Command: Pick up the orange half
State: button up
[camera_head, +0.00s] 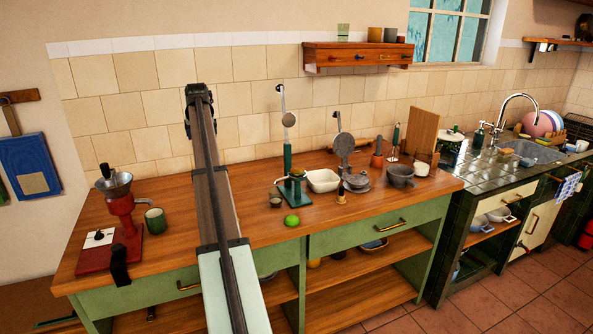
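I cannot make out an orange half anywhere in the head view. A small round green fruit (292,220) lies on the wooden counter (262,228) near its front edge, right of my arm. My arm rises from the bottom of the picture across the counter and ends in a dark part (198,95) in front of the tiled wall. I cannot make out fingers there, nor whether anything is held. My arm hides a strip of the counter behind it.
A red grinder (122,207) and a green mug (155,220) stand at left. A green-based press (293,190), white bowl (322,181), grey pot (401,175) and cutting board (421,132) stand right of my arm. The sink (534,150) is at far right.

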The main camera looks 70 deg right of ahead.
jog(key=s+d+m+g+y, duration=0.15)
jog(key=s+d, duration=0.25)
jog(key=s, duration=0.6)
jog(key=s+d+m+g+y, duration=0.15)
jog(key=s+d, duration=0.35)
jog(key=s, duration=0.5)
notch_tip(320, 180, up, 2)
jog(key=g+y, duration=0.1)
jog(key=y, duration=0.1)
send_over(298, 165)
notch_tip(298, 165, down, 8)
jog(key=shift+a+r, duration=0.1)
jog(key=shift+r, duration=0.05)
jog(key=shift+d+f, duration=0.2)
jog(key=shift+f, duration=2.8)
jog(key=shift+w, duration=0.1)
jog(key=shift+c, duration=0.2)
jog(key=c, duration=1.1)
